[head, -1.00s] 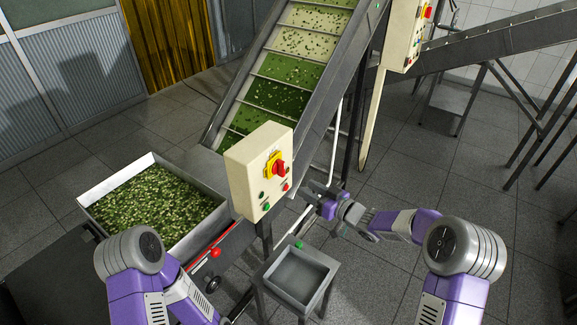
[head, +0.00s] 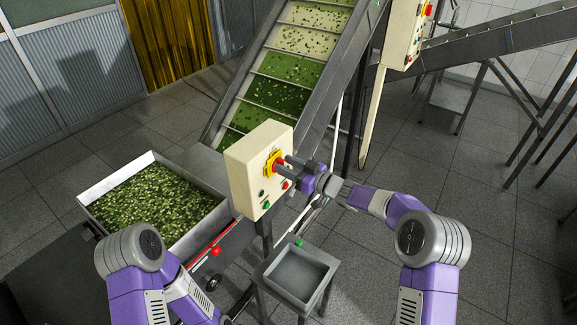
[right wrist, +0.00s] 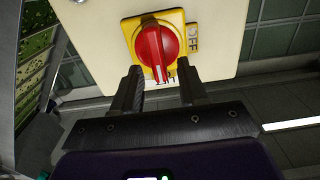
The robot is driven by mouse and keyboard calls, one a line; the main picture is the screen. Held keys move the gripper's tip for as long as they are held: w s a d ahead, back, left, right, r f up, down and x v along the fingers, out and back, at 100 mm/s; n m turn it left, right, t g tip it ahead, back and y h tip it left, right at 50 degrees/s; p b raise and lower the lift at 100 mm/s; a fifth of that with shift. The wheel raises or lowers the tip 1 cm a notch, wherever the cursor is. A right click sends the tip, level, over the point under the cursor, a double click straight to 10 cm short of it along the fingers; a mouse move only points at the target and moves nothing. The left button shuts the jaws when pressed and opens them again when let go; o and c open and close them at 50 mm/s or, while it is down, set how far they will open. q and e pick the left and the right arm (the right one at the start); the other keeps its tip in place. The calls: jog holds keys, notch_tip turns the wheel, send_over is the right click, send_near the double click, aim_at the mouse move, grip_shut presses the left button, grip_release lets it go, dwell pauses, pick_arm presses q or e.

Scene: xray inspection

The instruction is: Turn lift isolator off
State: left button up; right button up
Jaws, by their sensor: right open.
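The lift isolator is a red rotary knob on a yellow plate (right wrist: 157,47) on the front of a cream control box (head: 250,170). In the right wrist view an OFF label (right wrist: 194,38) is at the plate's right. Another label at the plate's lower edge is partly hidden by a finger. The knob's white mark points down toward my gripper. My right gripper (head: 284,168) is open, its fingertips close to the knob's lower part in the right wrist view (right wrist: 161,76). Contact cannot be told. My left arm shows at lower left in the head view; its gripper is out of view.
Small green and red buttons (head: 266,204) sit low on the box. A grey tray stand (head: 290,298) is below. A bin of green pieces (head: 85,208) stands left, and the inclined conveyor (head: 330,75) rises behind.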

grip_shut()
jog(key=shift+s+a+f+n+b, duration=0.15)
jog(key=shift+s+f+n+b, duration=0.15)
jog(key=shift+n+b, duration=2.55)
jog(key=shift+s+a+f+n+b, duration=0.2)
jog(key=shift+f+n+b, duration=0.15)
jog(key=shift+n+b, duration=2.45)
jog(key=shift+s+a+f+n+b, duration=0.15)
jog(key=shift+s+f+n+b, duration=0.15)
jog(key=shift+n+b, duration=2.55)
jog(key=shift+n+p, duration=0.5)
jog(key=shift+n, duration=0.1)
